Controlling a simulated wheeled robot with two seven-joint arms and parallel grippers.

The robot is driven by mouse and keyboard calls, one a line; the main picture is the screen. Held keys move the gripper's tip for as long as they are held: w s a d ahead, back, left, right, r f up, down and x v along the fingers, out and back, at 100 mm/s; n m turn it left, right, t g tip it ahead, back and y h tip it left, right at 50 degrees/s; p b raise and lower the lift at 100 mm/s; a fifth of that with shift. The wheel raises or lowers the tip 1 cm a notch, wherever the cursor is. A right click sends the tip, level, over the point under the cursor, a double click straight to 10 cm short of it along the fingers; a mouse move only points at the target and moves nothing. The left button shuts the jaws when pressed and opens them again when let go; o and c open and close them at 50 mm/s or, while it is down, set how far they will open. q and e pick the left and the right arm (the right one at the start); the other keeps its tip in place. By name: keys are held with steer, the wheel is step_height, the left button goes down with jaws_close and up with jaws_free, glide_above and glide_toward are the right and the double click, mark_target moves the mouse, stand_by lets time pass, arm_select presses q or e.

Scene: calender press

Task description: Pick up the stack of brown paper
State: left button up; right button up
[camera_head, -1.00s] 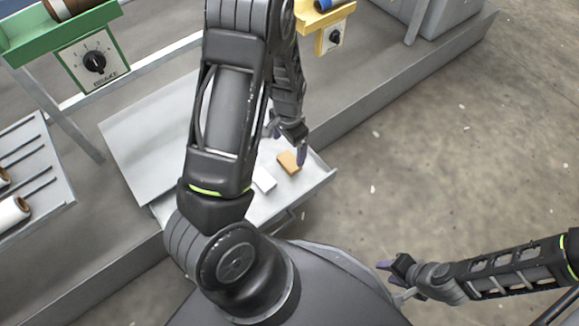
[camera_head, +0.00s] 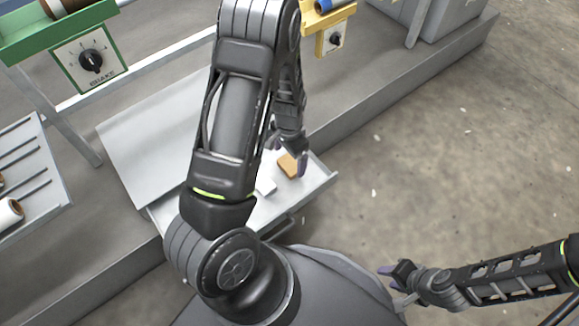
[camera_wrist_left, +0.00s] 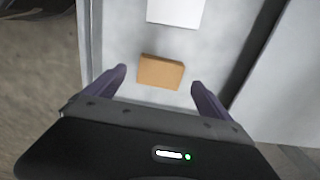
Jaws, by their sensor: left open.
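The stack of brown paper (camera_head: 287,165) is a small orange-brown block lying in a light grey open drawer (camera_head: 318,185). In the left wrist view the brown stack (camera_wrist_left: 161,72) lies flat between and just beyond my left fingers. My left gripper (camera_head: 287,151) is open and above the stack; its purple fingertips (camera_wrist_left: 158,77) stand apart on either side. I see no contact, and the gap in height is hard to judge. My right gripper (camera_head: 393,275) is over the floor at the lower right, away from the drawer; its jaw opening is unclear.
A white stack (camera_head: 266,187) lies in the drawer beside the brown one and shows in the left wrist view (camera_wrist_left: 176,10). A grey tabletop (camera_head: 140,140) adjoins the drawer. A green dial panel (camera_head: 90,62) stands at left. The floor at right is clear.

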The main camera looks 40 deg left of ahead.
mark_target(290, 164)
arm_select(q)
step_height(290, 164, down, 4)
steer(key=shift+r+b, duration=0.2)
steer(key=shift+b, duration=0.4)
steer(key=shift+c, duration=0.4)
steer(key=c, duration=1.3)
